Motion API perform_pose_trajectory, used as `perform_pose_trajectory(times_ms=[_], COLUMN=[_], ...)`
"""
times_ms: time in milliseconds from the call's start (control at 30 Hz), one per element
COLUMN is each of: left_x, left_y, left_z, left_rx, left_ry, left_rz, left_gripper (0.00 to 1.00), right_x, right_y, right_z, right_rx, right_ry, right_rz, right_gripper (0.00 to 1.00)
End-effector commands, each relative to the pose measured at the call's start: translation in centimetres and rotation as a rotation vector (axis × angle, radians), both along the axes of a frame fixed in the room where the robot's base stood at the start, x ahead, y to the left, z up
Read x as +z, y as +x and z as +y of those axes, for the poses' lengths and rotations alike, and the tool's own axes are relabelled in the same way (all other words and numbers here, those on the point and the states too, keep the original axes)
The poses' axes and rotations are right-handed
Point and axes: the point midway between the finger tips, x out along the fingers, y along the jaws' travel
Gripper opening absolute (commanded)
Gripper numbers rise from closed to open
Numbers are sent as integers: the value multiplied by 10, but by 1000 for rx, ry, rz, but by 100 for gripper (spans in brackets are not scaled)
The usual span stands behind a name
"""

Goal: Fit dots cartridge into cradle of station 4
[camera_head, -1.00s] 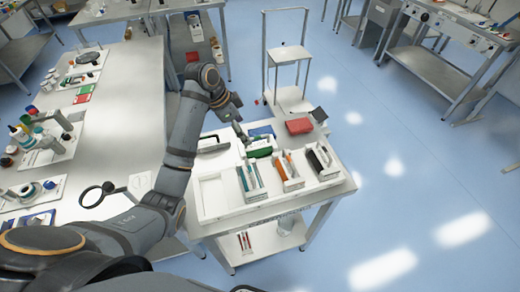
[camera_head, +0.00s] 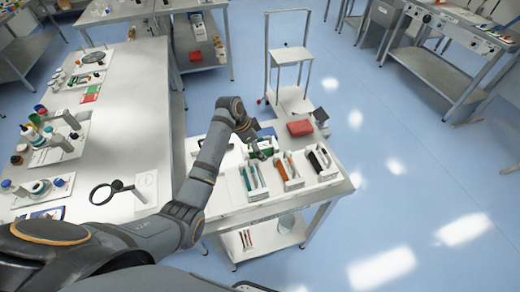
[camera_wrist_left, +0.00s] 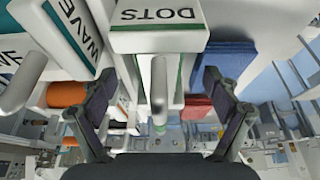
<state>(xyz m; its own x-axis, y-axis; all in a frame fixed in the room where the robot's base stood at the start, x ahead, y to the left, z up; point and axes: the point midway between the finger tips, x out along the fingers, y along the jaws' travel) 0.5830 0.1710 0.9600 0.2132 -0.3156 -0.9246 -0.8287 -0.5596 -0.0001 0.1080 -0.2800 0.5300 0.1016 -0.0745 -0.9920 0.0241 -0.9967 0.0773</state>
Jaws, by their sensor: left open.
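The dots cartridge (camera_wrist_left: 160,41), white with a green edge and the word DOTS, fills the top middle of the left wrist view. A pale handle (camera_wrist_left: 158,82) sticks out from it between the two fingers of my left gripper (camera_wrist_left: 158,100). The fingers are open, one on each side of the handle, with gaps to it. In the head view my left gripper (camera_head: 261,145) is low over the white side table, at a green and white piece that it partly hides. I cannot make out the cradle of station 4. My right gripper is not shown.
A cartridge marked WAVE (camera_wrist_left: 82,32) stands close left of the dots cartridge. Teal (camera_head: 252,181), orange (camera_head: 288,170) and black (camera_head: 319,160) cartridges stand at the table's front. A red box (camera_head: 300,128) lies behind. A long bench (camera_head: 128,130) with a magnifier (camera_head: 103,193) is at left.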

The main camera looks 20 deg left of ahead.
Motion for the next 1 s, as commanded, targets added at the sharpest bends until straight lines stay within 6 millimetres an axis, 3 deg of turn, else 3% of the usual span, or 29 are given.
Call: perform_pose_trajectory(times_ms=[100,667,900,1000], left_x=[0,0,2,12], left_y=[0,0,1,1], left_z=[0,0,0,0], left_rx=[0,0,-1,-1], left_ry=[0,-1,-2,-2], left_rz=[0,1,-3,-6], left_gripper=[89,13,10,10], right_x=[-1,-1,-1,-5], right_y=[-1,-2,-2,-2], right_z=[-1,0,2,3], right_rx=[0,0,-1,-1], right_ry=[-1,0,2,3], right_rz=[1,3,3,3], right_gripper=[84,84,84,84])
